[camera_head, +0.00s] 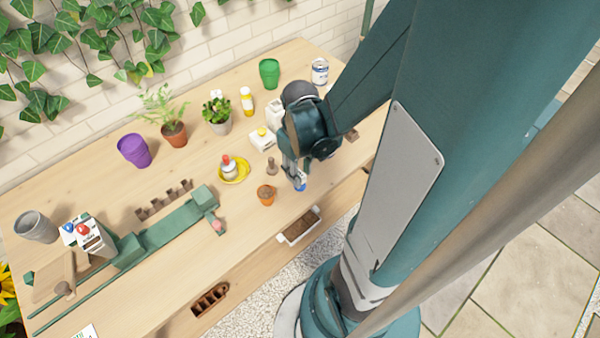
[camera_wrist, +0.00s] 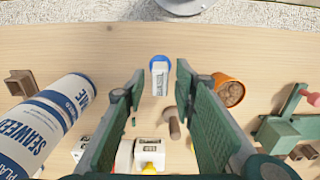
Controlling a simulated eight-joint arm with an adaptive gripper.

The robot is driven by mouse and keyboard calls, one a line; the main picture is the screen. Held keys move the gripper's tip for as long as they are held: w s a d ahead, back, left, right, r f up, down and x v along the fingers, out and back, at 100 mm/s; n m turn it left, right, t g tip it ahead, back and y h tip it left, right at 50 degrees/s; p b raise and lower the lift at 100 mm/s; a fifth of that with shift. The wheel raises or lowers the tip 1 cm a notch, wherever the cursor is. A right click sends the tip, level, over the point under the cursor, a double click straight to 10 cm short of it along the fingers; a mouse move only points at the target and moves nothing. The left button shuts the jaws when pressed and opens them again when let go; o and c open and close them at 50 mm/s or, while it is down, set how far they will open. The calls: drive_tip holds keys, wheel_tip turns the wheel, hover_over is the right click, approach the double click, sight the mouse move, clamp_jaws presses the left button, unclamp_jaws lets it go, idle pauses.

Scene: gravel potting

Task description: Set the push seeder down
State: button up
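A small blue and white piece (camera_head: 300,186), which I take to be the push seeder, is on the wooden table under my gripper (camera_head: 296,180). In the wrist view the seeder (camera_wrist: 159,78) shows a white labelled body and a round blue end. It lies between my two fingertips (camera_wrist: 158,82), with a visible gap on each side. My gripper is open and points down at the table. Whether the seeder stands upright or lies flat I cannot tell. In the head view my gripper hides part of it.
A terracotta pot (camera_head: 266,195) with brown fill and a brown wooden peg (camera_head: 271,166) are close by. A white box (camera_head: 262,139) with a yellow top stands behind. A blue and white can (camera_wrist: 45,125) is left in the wrist view. The table's front edge (camera_head: 330,205) is near.

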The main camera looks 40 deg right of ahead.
wheel_tip(320, 180, up, 11)
drive_tip(key=p, duration=0.2)
drive_tip(key=shift+f+p, duration=0.15)
drive_tip(key=shift+p, duration=0.2)
idle(0.9)
drive_tip(key=w+a+r+t, duration=0.4)
drive_tip(key=a+r+t, duration=0.3)
drive_tip(key=a+r, duration=0.8)
drive_tip(key=shift+w+a+r, duration=0.15)
drive_tip(key=shift+a+r, duration=0.1)
drive_tip(key=shift+r, duration=0.15)
